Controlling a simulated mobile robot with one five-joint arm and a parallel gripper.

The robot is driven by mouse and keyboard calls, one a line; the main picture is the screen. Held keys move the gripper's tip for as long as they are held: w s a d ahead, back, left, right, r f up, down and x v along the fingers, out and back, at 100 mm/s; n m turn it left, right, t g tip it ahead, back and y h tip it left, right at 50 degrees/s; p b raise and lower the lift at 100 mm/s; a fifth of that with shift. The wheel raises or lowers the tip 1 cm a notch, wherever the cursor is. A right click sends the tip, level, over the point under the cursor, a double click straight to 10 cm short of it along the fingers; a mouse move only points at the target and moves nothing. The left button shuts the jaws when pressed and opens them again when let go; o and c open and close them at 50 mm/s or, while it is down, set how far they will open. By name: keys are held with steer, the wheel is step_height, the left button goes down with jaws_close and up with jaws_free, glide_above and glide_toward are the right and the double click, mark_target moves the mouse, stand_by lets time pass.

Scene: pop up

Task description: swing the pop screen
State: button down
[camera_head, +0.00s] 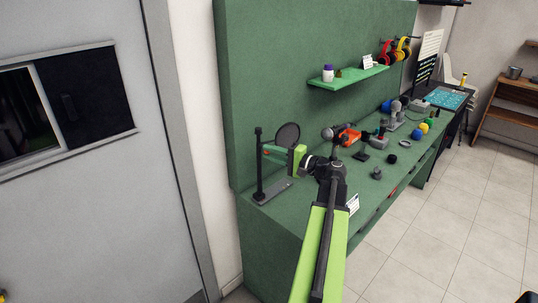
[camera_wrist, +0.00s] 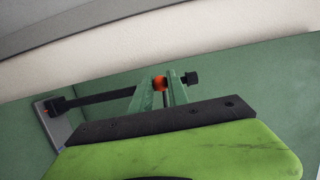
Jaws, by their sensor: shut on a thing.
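The pop screen (camera_head: 288,135) is a dark round disc beside a black upright post (camera_head: 259,165) on a flat grey base (camera_head: 272,191), at the near left end of the green bench. My gripper (camera_head: 268,151) reaches left from my arm, in front of and just below the disc, close to the post. In the wrist view my green fingers (camera_wrist: 161,88) are shut around a small orange part (camera_wrist: 160,83) of the pop screen assembly. The dark post (camera_wrist: 95,98) runs left to its base. The disc cannot be made out in the wrist view, and the exact finger contact is partly hidden.
The green bench (camera_head: 335,205) holds several tools and coloured items, including an orange tool (camera_head: 349,136), to the right of my gripper. A green shelf (camera_head: 348,77) juts from the back panel above. A grey door (camera_head: 95,215) stands at left. Tiled floor is clear at right.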

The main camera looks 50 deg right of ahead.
steer(key=shift+a, duration=0.15)
steer(key=shift+w+a, duration=0.35)
steer(key=shift+a, duration=0.45)
steer(key=shift+w+a, duration=0.6)
steer(key=shift+w+a, duration=0.55)
steer(key=shift+w, duration=0.15)
